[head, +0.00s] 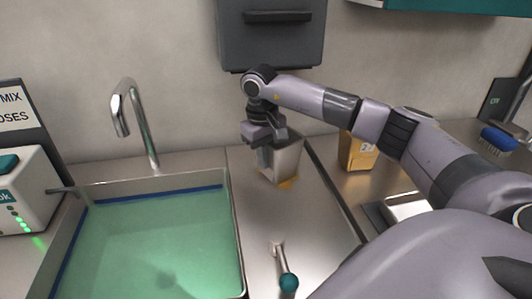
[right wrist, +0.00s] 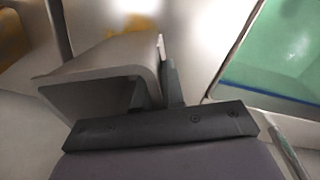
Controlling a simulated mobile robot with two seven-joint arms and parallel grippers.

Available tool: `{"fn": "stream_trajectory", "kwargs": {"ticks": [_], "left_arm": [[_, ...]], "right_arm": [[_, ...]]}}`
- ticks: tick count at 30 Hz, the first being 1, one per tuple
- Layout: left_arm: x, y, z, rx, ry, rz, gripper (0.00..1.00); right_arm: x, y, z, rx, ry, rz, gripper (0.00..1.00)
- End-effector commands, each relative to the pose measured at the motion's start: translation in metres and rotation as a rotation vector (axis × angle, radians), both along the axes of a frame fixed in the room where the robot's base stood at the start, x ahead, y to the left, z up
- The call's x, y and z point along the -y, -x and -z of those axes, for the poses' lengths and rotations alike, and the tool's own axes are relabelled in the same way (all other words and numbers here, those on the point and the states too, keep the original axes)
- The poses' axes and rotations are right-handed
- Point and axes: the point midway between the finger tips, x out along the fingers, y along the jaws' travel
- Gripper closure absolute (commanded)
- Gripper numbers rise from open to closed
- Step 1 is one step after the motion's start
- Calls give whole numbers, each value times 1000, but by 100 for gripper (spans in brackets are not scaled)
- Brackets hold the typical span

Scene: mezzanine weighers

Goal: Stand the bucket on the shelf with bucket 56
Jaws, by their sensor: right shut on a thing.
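A grey metal bucket (head: 285,160) is over the steel counter between the sink and a dark seam, its open top facing up. My right gripper (head: 267,143) is shut on the bucket's near-left wall. In the right wrist view the gripper (right wrist: 158,98) has one finger on each side of the wall of the bucket (right wrist: 105,55). I cannot tell whether the bucket's base touches the counter. No shelf and no bucket marked 56 can be made out. My left gripper is not in view.
A sink (head: 238,255) of green liquid lies left, with a tap (head: 150,135) behind. A lever with a teal knob (head: 288,282) stands in front of the bucket. A labelled orange container (head: 350,158) and a blue brush (head: 498,138) are right. A dark box (head: 270,45) hangs above.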

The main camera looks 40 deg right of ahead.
Motion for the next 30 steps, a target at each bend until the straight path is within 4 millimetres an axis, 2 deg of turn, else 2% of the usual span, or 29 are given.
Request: {"fn": "stream_trajectory", "kwargs": {"ticks": [10, 12, 13, 23, 26, 30], "left_arm": [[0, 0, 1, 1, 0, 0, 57], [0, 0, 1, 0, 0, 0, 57], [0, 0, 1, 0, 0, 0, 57], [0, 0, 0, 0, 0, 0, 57], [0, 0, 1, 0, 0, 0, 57], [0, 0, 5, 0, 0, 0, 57]], "right_arm": [[0, -1, 2, 4, -1, -1, 100], [0, -1, 3, 2, -1, -1, 75], [0, -1, 3, 2, -1, -1, 66], [0, -1, 0, 2, -2, -1, 66], [-1, -1, -8, 4, -2, -1, 66], [-3, -2, -33, 9, -2, -2, 66]]}}
